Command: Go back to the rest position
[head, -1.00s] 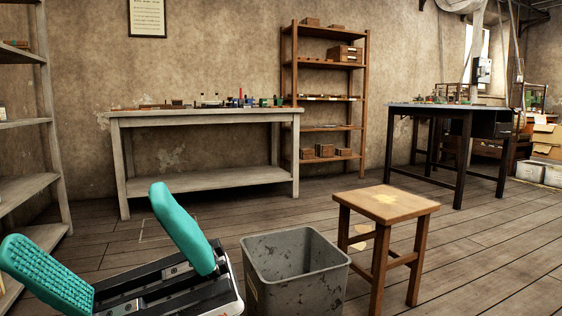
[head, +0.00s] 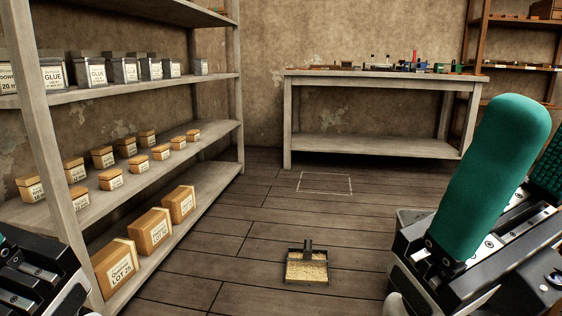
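My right gripper (head: 541,122) is at the right edge. Its near teal finger stands up in full, and the ridged second finger is partly cut off by the edge. The fingers look apart, with nothing seen between them.
A grey shelf (head: 140,83) with tins and boxes stands close on the left. A workbench (head: 380,149) holding small items is at the back. A small tan tray with a black upright part (head: 307,270) lies on the floor.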

